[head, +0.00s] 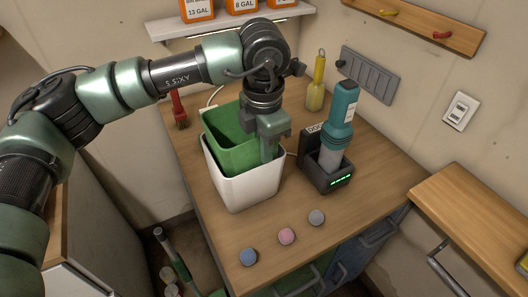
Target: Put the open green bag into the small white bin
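The open green bag (228,133) is partly inside the small white bin (246,188). Its lower part is hidden by the bin walls, and its upper part stands above the bin's rim, highest at the back left. The bin stands upright on the wooden counter. My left gripper (268,152) points down at the bag's right side, its fingers together on the bag's wall just above the bin rim; the far finger is mostly hidden. My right gripper is not in view.
A teal bottle-shaped device (340,122) sits in a black dock (327,176) right of the bin. Several small items lie in front, including a pink puck (286,236). A yellow bottle (316,90) and a red-handled brush (179,110) stand behind.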

